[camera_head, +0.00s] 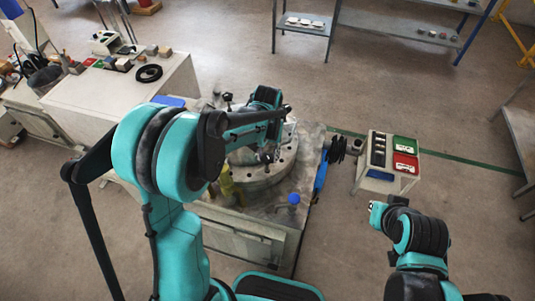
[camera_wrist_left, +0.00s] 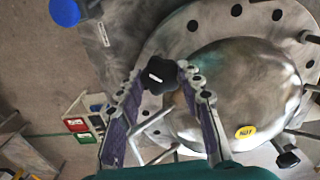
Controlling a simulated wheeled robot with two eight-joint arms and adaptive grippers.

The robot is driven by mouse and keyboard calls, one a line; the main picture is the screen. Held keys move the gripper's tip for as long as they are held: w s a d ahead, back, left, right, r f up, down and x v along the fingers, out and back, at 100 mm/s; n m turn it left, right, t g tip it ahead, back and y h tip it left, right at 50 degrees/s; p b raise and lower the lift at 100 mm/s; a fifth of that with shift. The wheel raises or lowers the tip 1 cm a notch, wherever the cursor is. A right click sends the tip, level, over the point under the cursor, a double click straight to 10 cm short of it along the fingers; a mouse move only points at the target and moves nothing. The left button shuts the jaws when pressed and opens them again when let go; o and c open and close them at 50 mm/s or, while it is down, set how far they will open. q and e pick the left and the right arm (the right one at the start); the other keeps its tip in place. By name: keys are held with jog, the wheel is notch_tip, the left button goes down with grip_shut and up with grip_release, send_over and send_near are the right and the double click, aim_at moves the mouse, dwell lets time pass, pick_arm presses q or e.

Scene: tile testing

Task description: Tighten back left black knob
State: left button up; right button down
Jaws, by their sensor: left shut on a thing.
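The metal fixture's round plate (camera_head: 283,172) sits on a worn metal-topped table. My left gripper (camera_wrist_left: 160,85) is shut on a black knob (camera_wrist_left: 160,76) near the plate's edge, with the purple finger pads on either side of it. In the head view my left arm hides much of the fixture and this knob is not clear. Another black knob (camera_head: 228,97) stands at the back left of the fixture. Other dark knobs show at the right edge (camera_wrist_left: 310,37) and lower right (camera_wrist_left: 288,158) of the wrist view. My right arm's end (camera_head: 377,212) is at the right, away from the fixture, its fingers unclear.
A blue knob (camera_head: 293,199) stands on the table's front right. A yellow fitting (camera_head: 226,180) is at the plate's front left. A small stand with green and red trays (camera_head: 405,155) is to the right. A bench with blocks (camera_head: 105,100) is at the left.

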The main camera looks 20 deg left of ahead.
pick_arm(q)
jog(key=shift+m, duration=0.4)
jog(key=o, duration=1.2)
notch_tip(320, 180, up, 12)
